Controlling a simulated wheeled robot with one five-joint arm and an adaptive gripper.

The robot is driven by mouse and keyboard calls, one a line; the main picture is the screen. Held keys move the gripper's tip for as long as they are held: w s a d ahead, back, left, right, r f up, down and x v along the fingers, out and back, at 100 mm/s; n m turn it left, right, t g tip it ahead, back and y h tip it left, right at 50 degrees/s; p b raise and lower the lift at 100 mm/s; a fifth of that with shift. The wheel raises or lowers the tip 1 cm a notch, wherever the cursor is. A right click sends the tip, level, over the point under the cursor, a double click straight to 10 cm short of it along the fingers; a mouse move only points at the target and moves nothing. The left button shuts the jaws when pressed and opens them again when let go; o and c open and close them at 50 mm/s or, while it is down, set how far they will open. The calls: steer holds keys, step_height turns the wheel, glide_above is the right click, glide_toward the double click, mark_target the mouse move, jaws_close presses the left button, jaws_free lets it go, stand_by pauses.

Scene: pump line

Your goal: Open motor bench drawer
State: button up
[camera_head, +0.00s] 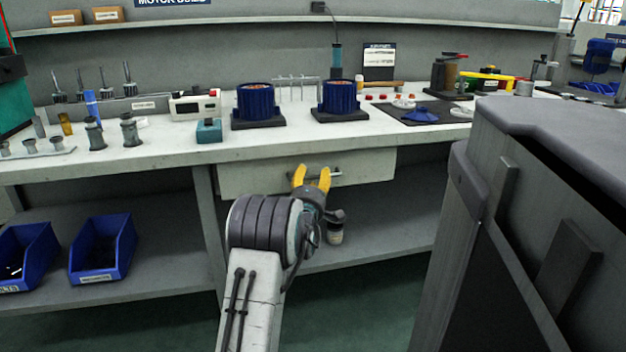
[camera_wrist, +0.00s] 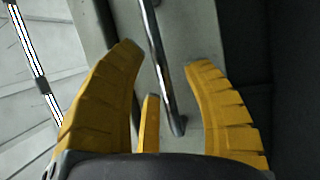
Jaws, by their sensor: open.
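The motor bench drawer (camera_head: 370,166) is a pale grey front under the bench top and looks shut in the head view. Its bar handle (camera_head: 338,174) is partly hidden behind my gripper (camera_head: 312,178). In the wrist view, my gripper's yellow fingers (camera_wrist: 165,62) are open. The metal handle (camera_wrist: 160,70) runs lengthwise between them, with visible gaps on either side. I cannot tell whether any finger touches the handle. The drawer front (camera_wrist: 180,30) shows behind it.
The motor bench (camera_head: 170,150) carries two blue motor housings (camera_head: 255,102) and several tools. A large grey cabinet-like body (camera_head: 520,220) stands close at right. Green floor (camera_head: 370,310) shows below the bench.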

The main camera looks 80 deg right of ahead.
steer(key=shift+d, duration=0.2)
steer(key=shift+c, duration=0.3)
jaws_close()
stand_by(0.3)
